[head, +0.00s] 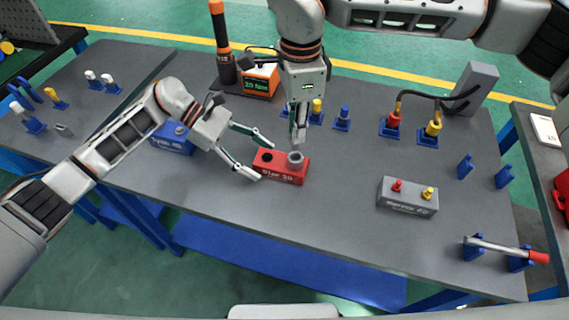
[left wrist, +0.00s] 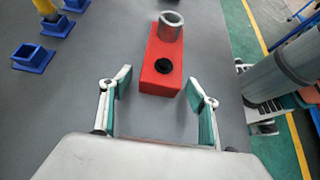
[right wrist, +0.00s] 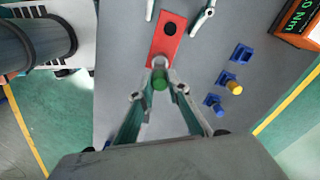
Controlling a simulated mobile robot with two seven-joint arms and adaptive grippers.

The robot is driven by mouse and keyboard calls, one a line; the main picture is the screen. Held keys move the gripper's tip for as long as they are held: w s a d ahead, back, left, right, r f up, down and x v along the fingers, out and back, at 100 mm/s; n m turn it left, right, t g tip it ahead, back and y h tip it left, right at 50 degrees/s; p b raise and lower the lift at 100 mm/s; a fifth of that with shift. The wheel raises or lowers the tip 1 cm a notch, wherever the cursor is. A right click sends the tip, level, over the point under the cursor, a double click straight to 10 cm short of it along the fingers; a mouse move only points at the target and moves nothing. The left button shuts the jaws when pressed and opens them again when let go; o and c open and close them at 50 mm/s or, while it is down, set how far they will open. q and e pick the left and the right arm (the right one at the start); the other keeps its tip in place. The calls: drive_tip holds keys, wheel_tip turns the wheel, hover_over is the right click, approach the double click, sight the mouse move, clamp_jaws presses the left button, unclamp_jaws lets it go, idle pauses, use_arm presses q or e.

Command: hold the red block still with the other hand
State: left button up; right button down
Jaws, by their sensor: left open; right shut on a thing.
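The red block (head: 281,173) lies near the front middle of the table. It has a dark hole at one end and a grey hollow collar (head: 295,158) at the other. My left gripper (head: 263,161) is open at the hole end. In the left wrist view its fingers (left wrist: 160,84) stand on either side of the block's near end (left wrist: 158,75), with gaps showing on both sides. My right gripper (head: 298,138) points down above the collar end.
A blue block (head: 172,141) is left of my left gripper. An orange display box (head: 261,80) and several plugs in blue stands (head: 342,124) are behind. Table between red and grey blocks is clear.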

use_arm(q)
drive_tip(key=shift+a, duration=0.1)
drive_tip(key=v, duration=1.2)
